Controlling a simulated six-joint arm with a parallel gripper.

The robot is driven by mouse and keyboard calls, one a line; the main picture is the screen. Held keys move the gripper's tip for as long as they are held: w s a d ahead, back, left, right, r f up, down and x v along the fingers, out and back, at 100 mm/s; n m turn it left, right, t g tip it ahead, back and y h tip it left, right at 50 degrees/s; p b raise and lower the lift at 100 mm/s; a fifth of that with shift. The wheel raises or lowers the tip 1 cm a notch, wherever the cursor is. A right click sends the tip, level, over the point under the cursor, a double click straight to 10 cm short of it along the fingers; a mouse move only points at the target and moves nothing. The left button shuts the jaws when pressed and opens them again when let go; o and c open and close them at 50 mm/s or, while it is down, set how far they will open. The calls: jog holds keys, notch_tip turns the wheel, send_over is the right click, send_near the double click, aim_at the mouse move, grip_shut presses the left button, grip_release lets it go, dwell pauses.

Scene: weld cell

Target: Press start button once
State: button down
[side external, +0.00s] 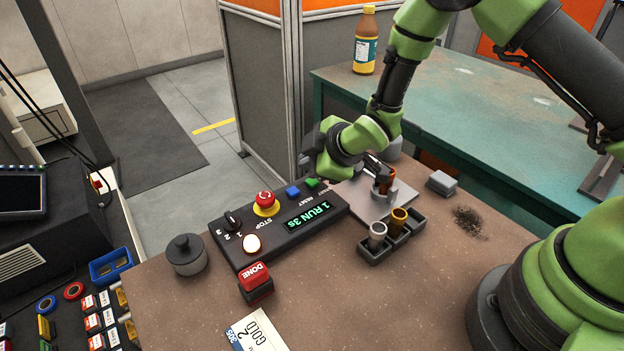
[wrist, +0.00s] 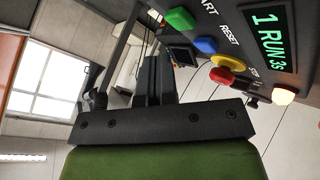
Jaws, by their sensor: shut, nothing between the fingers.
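The control box (side external: 268,243) stands on the brown bench, with a green button (side external: 311,183) at its far right end. In the wrist view the same green button (wrist: 180,19) is at the top, beside a label partly readable as "ART". My gripper (wrist: 156,62) shows as dark fingers, shut and empty, with their tips below and left of the green button in the picture. I cannot tell whether they touch it. In the side view my gripper (side external: 313,160) is near that end of the box, partly hidden by my wrist.
The box also carries a blue reset button (side external: 293,192), a red stop button (side external: 265,198), a selector knob (side external: 232,220), a lit lamp (side external: 252,243) and a display (side external: 308,216) reading "1 RUN 3s". A fixture plate (side external: 352,203) and a cup holder (side external: 375,249) stand to the right.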

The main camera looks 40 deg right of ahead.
aim_at(312, 183)
jog(key=shift+r, duration=2.05)
jog(key=s+d+r+m+h, duration=0.1)
jog(key=s+d+r+m, duration=0.1)
jog(key=s+r+m, duration=0.45)
jog(key=s+d+r+m, duration=0.2)
jog(key=s+d+r, duration=0.15)
jog(key=r, duration=0.65)
jog(key=s+r+m+g, duration=0.1)
jog(key=s+r+m, duration=0.1)
jog(key=s, duration=0.6)
jog(key=s+r+m+y, duration=0.1)
jog(key=s+r+m, duration=0.1)
jog(key=s+m, duration=0.3)
jog(key=s, duration=0.3)
jog(key=shift+s+a+g, duration=0.2)
jog(key=shift+a+g, duration=0.15)
jog(key=shift+g, duration=0.05)
